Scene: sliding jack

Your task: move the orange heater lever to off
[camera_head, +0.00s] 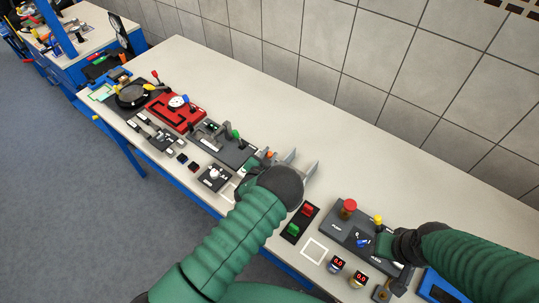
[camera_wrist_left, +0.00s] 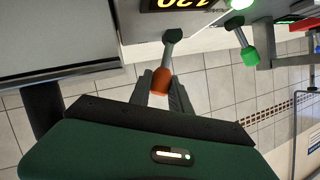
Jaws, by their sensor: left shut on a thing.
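The orange heater lever (camera_wrist_left: 161,82) hangs on a grey stem in the upside-down left wrist view. Its orange knob is between the two grey fingers of my left gripper (camera_wrist_left: 162,92), which is shut on it. In the head view a small orange spot (camera_head: 269,154) shows beside my left gripper (camera_head: 298,164), and my wrist hides most of the panel there. My right gripper (camera_head: 386,244) is at the right, beside a blue knob (camera_head: 363,243); its fingers are too dark to tell apart.
A lit yellow display (camera_wrist_left: 180,5) sits by the lever's base. A green-knobbed lever (camera_wrist_left: 250,55) stands close by. A red panel (camera_head: 176,110) lies further left, and a red button (camera_head: 348,206) stands at the right. The table's back strip (camera_head: 350,150) is clear.

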